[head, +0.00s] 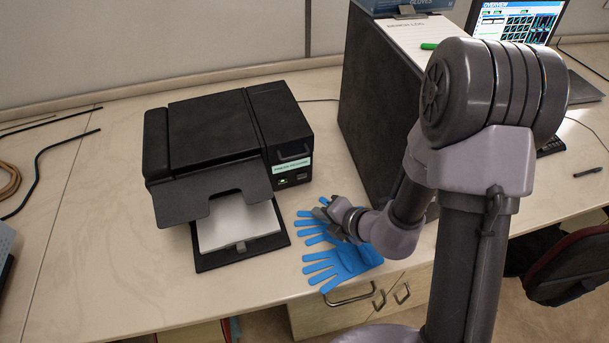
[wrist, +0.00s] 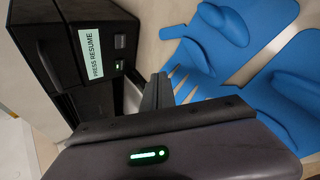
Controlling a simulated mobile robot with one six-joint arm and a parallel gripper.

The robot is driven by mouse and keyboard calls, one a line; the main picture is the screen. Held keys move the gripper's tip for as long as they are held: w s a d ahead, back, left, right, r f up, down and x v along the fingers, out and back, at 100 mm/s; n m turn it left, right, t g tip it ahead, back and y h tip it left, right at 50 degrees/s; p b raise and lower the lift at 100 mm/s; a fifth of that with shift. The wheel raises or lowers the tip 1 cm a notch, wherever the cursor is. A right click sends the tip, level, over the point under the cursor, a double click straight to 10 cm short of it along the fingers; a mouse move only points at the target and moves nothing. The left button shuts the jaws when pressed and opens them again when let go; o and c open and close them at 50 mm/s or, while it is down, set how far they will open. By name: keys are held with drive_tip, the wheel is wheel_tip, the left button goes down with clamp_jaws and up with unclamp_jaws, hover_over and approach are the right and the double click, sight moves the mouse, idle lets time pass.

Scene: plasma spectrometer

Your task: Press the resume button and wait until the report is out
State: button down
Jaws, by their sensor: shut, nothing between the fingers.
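The black printer (head: 215,125) stands on the bench at the left, with a pale "PRESS RESUME" label (head: 292,165) on its front right. In the wrist view the label (wrist: 91,54) stands beside two small controls, one greyish (wrist: 119,41) and one lit (wrist: 119,66). Blank-looking white paper (head: 238,226) lies in the printer's front tray (head: 205,262). My gripper (head: 322,212) is shut and empty, right of the printer front and apart from it; its fingers (wrist: 156,92) show in the wrist view.
Blue gloves (head: 345,262) lie on the bench under and in front of my gripper. A tall dark box (head: 375,110) stands behind my arm, with a clipboard and green marker (head: 429,46) on top. A laptop (head: 520,22) is at the back right. Cables (head: 45,155) lie at the left.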

drive_tip(key=p, duration=0.2)
approach(298, 181)
drive_tip(key=shift+w+a+f, duration=0.3)
drive_tip(key=shift+a+f, duration=0.25)
drive_tip(key=shift+f, duration=0.3)
drive_tip(key=shift+w+a+f, duration=0.3)
drive_tip(key=shift+a+f, duration=0.2)
drive_tip(key=shift+f, duration=0.4)
idle(0.6)
drive_tip(key=shift+w+a+p, duration=0.15)
drive_tip(key=shift+w+p, duration=0.2)
drive_tip(key=shift+p, duration=0.1)
drive_tip(key=shift+w+a, duration=0.1)
drive_tip(key=shift+w, duration=0.25)
idle(0.4)
drive_tip(key=shift+s+d, duration=0.3)
drive_tip(key=shift+s, duration=0.45)
